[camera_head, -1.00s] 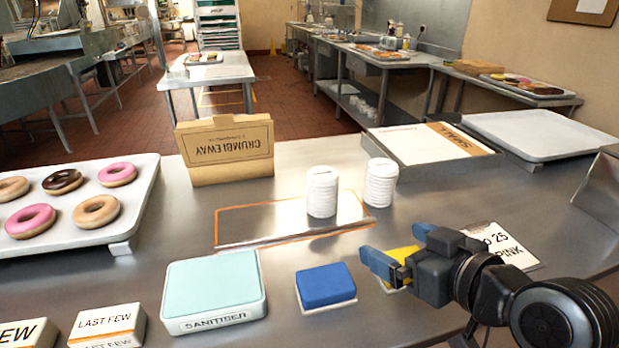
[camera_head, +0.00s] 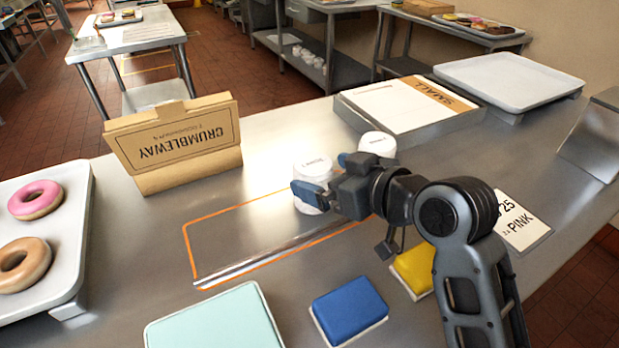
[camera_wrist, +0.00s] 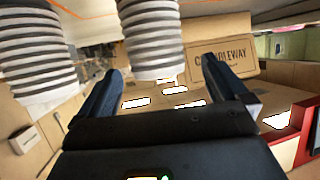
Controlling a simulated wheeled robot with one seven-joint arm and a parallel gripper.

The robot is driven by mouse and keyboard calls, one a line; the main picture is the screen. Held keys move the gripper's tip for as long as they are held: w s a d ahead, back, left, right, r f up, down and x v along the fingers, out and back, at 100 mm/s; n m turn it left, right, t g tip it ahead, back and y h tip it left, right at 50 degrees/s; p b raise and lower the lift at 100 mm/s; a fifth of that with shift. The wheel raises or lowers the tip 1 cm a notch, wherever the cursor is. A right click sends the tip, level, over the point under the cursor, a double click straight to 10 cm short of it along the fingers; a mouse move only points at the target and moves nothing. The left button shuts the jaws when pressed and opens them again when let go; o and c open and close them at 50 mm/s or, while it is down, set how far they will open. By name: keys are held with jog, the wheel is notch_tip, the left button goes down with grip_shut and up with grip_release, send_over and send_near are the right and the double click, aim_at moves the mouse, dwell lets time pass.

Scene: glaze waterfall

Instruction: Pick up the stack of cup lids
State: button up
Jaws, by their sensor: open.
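Two white ribbed stacks of cup lids stand close together on the steel counter. The left stack (camera_head: 312,166) is partly hidden by my gripper; it shows in the middle of the wrist view (camera_wrist: 152,38), between the lines of the fingers. The right stack (camera_head: 378,142) stands a little farther back, partly behind my gripper, and appears at the left of the wrist view (camera_wrist: 35,52). My gripper (camera_head: 325,176) is open and empty, its blue fingers pointing at the left stack. I cannot tell whether the fingertips reach past its near side.
A Crumbleway box (camera_head: 175,143) stands at the left back. A SMALL box (camera_head: 405,105) lies behind the stacks. Blue (camera_head: 349,310) and yellow (camera_head: 413,268) sponges and a sanitiser tub (camera_head: 215,325) are in front. The orange-outlined area (camera_head: 235,240) left of the stacks is clear.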

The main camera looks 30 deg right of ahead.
aim_at(312, 171)
jog(key=p+x, duration=0.1)
jog(key=x, duration=0.4)
jog(key=shift+d+f, duration=0.1)
jog(key=shift+d, duration=0.05)
jog(key=c, duration=1)
